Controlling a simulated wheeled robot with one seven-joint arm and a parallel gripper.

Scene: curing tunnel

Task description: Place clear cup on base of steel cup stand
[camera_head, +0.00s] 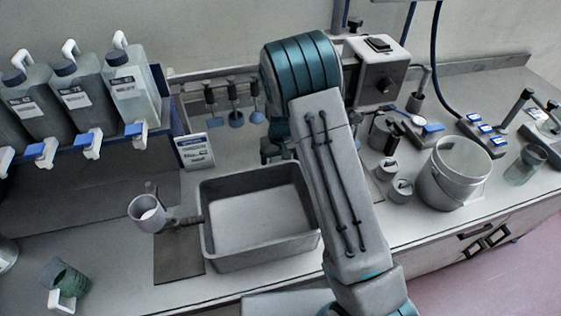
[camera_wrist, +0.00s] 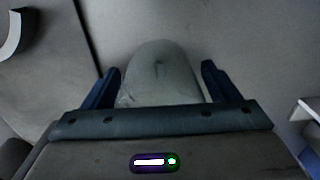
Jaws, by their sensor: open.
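The steel cup stand (camera_head: 148,214) is left of the grey tub. It carries a small steel cup above a dark flat base (camera_head: 178,262), whose bare surface shows. In the wrist view my gripper (camera_wrist: 160,80) is open. My fingers are not visible in the head view.
The grey tub (camera_head: 207,240) fills the middle of the counter, close beside the stand. Bottles with white taps (camera_head: 135,88) stand on a raised rack at left. A steel bucket (camera_head: 450,182) is at right. Counter left of the stand is fairly clear.

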